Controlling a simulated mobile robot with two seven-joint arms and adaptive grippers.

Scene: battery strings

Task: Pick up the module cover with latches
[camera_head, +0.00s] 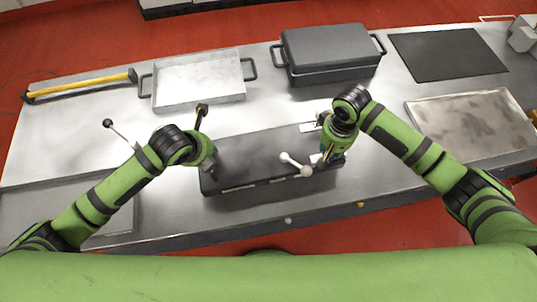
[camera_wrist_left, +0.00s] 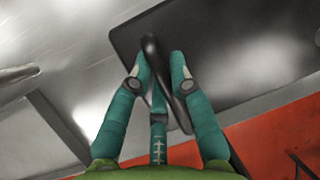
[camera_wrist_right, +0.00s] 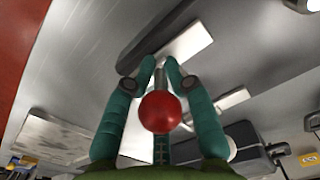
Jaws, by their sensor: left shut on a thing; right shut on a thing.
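The module cover (camera_head: 262,158), a long dark grey slab, lies low over the middle of the bench near its front edge; I cannot tell whether it touches the bench. My left gripper (camera_head: 210,165) is shut at its left end. In the left wrist view, a black bar-like part stands between the teal fingers (camera_wrist_left: 158,60), with the dark cover (camera_wrist_left: 230,45) behind. My right gripper (camera_head: 328,156) is shut at the right end; in the right wrist view a red ball (camera_wrist_right: 160,112) partly hides what its fingers (camera_wrist_right: 160,68) hold. A white ball-ended lever (camera_head: 297,164) shows beside it.
Behind stand a metal tray (camera_head: 198,80) with handles and a dark grey lidded box (camera_head: 328,50). A black mat (camera_head: 447,54) and a worn metal plate (camera_head: 470,125) lie right. A yellow bar tool (camera_head: 80,85) lies back left.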

